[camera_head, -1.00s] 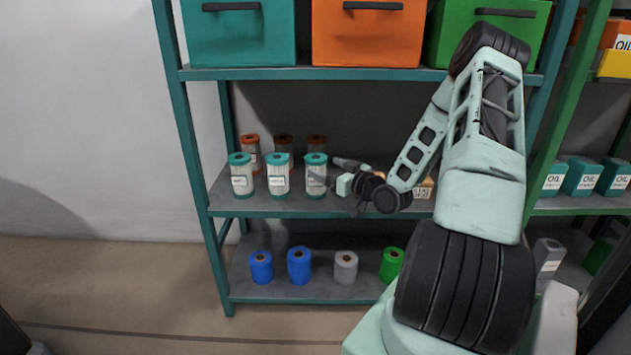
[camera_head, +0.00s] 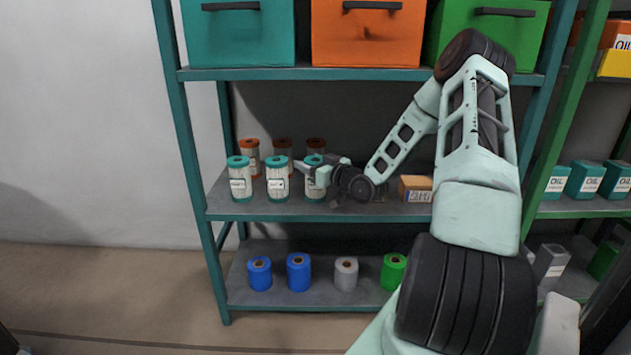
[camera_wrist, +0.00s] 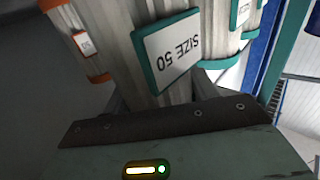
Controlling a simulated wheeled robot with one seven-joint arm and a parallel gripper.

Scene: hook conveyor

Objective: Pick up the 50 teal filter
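Three white pleated filters with teal ends stand in the front row of the middle shelf: left (camera_head: 240,182), middle (camera_head: 278,182) and right (camera_head: 314,186). My gripper (camera_head: 306,170) is at the right one, reaching in from the right. In the wrist view, this filter (camera_wrist: 132,42) has a teal-framed label reading "SIZE 50", upside down. My gripper (camera_wrist: 160,95) is open, with one finger on each side of the filter. Whether the fingers touch it is unclear. The filter's lower part is hidden by the gripper body.
Orange-ended filters (camera_head: 283,146) stand behind the teal ones. A cardboard box (camera_head: 415,187) is right of my wrist. Blue (camera_head: 298,272), grey (camera_head: 346,273) and green (camera_head: 392,271) rolls stand on the shelf below. Bins, including an orange one (camera_head: 368,45), sit above.

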